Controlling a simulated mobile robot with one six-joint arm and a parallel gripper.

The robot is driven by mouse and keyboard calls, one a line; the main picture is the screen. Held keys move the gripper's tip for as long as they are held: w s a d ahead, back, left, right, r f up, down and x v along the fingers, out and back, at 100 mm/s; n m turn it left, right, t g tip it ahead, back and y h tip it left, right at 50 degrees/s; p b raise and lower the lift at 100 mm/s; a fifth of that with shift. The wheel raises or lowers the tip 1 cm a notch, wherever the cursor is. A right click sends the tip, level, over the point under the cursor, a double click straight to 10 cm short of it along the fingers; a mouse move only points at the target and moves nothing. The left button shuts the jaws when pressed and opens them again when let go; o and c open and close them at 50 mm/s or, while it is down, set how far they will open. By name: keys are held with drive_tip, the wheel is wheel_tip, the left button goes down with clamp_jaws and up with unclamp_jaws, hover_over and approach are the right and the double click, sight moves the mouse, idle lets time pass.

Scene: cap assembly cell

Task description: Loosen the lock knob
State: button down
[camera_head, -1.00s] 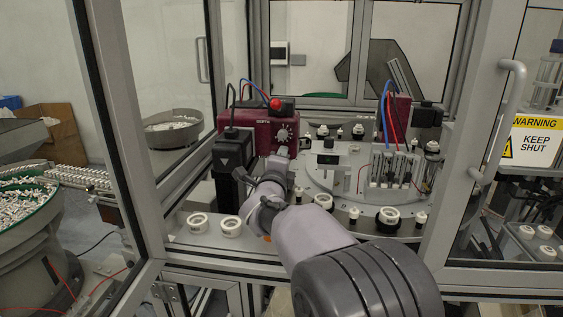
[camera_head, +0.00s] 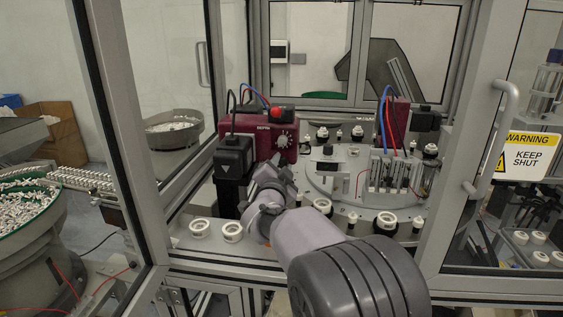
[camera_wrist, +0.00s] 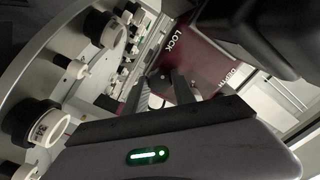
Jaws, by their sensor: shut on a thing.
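The maroon unit (camera_head: 262,138) with a pale round dial (camera_head: 283,141) stands inside the cell, left of the round table. In the wrist view its face (camera_wrist: 194,62) carries the words LOCK and DEPTH. My gripper (camera_head: 273,162) reaches up to the unit's front, below the dial. In the wrist view my gripper (camera_wrist: 160,90) has its two fingers close together just below the word LOCK. It is shut on the lock knob, which is mostly hidden between the fingers; its turn position cannot be told.
A black block (camera_head: 232,158) stands close left of my gripper. The round table (camera_head: 345,190) with several fixtures lies to the right. White rings (camera_head: 232,231) stand on the front ledge. Cell door frames (camera_head: 128,150) bound the opening.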

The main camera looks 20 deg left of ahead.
drive_tip(key=n+p, duration=0.2)
drive_tip(key=n, duration=0.3)
drive_tip(key=shift+n, duration=0.4)
drive_tip(key=shift+p, duration=0.3)
drive_tip(key=c, duration=1)
unclamp_jaws()
drive_tip(key=shift+c, duration=0.2)
drive_tip(key=shift+s, duration=0.1)
drive_tip(key=v, duration=1.7)
drive_tip(key=shift+s+b, duration=0.2)
drive_tip(key=shift+b, duration=0.2)
